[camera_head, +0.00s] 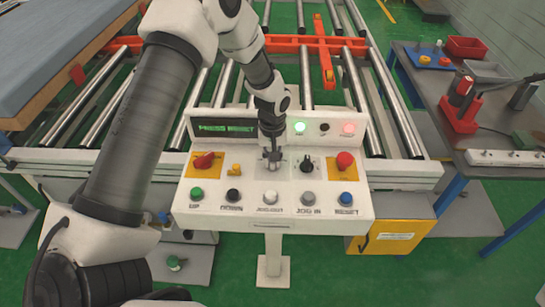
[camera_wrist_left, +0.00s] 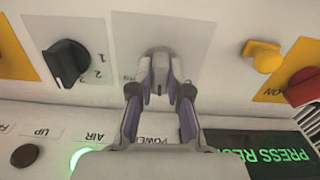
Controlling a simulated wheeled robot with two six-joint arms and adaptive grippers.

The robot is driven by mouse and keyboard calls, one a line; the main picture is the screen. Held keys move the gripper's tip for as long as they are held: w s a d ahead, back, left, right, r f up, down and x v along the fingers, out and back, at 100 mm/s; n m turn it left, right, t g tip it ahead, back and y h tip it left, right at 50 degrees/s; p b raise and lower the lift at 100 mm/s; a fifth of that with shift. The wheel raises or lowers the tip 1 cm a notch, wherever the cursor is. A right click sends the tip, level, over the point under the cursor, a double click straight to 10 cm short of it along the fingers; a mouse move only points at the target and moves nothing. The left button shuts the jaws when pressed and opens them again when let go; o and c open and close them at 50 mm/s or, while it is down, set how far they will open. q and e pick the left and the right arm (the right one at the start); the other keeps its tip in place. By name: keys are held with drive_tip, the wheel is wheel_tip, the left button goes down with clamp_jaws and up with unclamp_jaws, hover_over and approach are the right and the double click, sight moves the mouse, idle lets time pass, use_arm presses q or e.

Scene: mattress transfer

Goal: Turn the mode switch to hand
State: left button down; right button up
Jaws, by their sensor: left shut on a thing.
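The mode switch (camera_wrist_left: 160,52) is a grey knob on a light grey plate in the middle of the panel's upper row of controls. My left gripper (camera_head: 271,160) comes down onto it from above. In the left wrist view the two fingers (camera_wrist_left: 160,80) are shut on the switch, one on each side. They hide most of the knob and its lettering, so I cannot tell which position it points to. In the head view the gripper covers the switch. My right gripper is in neither view.
On the control panel (camera_head: 187,212), a black selector (camera_head: 307,163) and a red button (camera_head: 344,160) sit right of the switch. A yellow switch (camera_head: 234,169) and a red knob (camera_head: 204,160) sit left. Several push buttons line the front. A roller conveyor lies behind, and a workbench (camera_head: 480,135) stands right.

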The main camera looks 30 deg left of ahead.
use_arm(q)
drive_tip(key=shift+s+f+m, duration=0.15)
drive_tip(key=shift+f+m, duration=0.05)
drive_tip(key=shift+m, duration=0.2)
drive_tip(key=c, duration=1.1)
unclamp_jaws()
drive_tip(key=shift+w, duration=0.2)
wheel_tip(320, 180, up, 12)
drive_tip(key=shift+w+a, duration=0.1)
